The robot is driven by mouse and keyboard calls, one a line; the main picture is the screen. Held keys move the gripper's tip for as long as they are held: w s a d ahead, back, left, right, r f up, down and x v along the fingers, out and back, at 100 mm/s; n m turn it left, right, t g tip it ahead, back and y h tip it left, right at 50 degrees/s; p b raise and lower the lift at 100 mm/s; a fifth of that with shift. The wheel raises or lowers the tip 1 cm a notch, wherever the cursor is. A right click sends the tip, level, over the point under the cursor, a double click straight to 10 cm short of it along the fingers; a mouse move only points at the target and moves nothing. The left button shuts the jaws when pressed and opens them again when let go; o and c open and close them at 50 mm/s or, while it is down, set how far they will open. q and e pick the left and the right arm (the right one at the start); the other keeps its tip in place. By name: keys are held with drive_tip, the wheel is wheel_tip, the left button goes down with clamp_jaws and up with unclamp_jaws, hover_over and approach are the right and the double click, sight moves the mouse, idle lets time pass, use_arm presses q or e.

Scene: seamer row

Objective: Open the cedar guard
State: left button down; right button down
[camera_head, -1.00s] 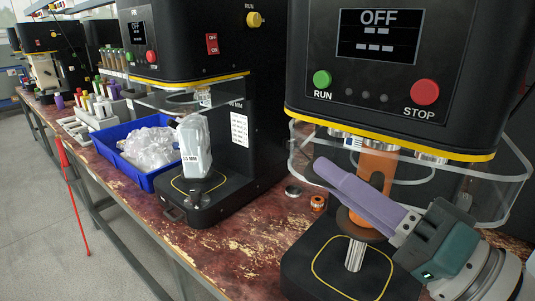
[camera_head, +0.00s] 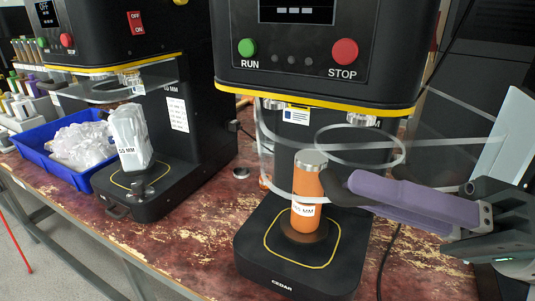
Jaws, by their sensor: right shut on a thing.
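The right-hand seamer, marked CEDAR on its base (camera_head: 262,268), has a clear curved guard (camera_head: 272,165) below its yellow-edged head. The guard's left part curves beside an orange can (camera_head: 306,185), and clear edges run out to the right. How far it stands open is hard to tell. The can stands upright on the base, with a silver top and a white label. My right gripper (camera_head: 345,190) comes in from the right with long purple fingers. Its dark tips are shut at the guard, right of the can; the gripped part is hidden. My left gripper is out of view.
A small metal lid (camera_head: 241,173) lies between the seamers. The worn red bench top (camera_head: 200,235) is free in front.

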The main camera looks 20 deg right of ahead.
drive_tip(key=c, duration=1.1)
unclamp_jaws()
drive_tip(key=v, duration=1)
drive_tip(key=shift+w+a+f, duration=0.1)
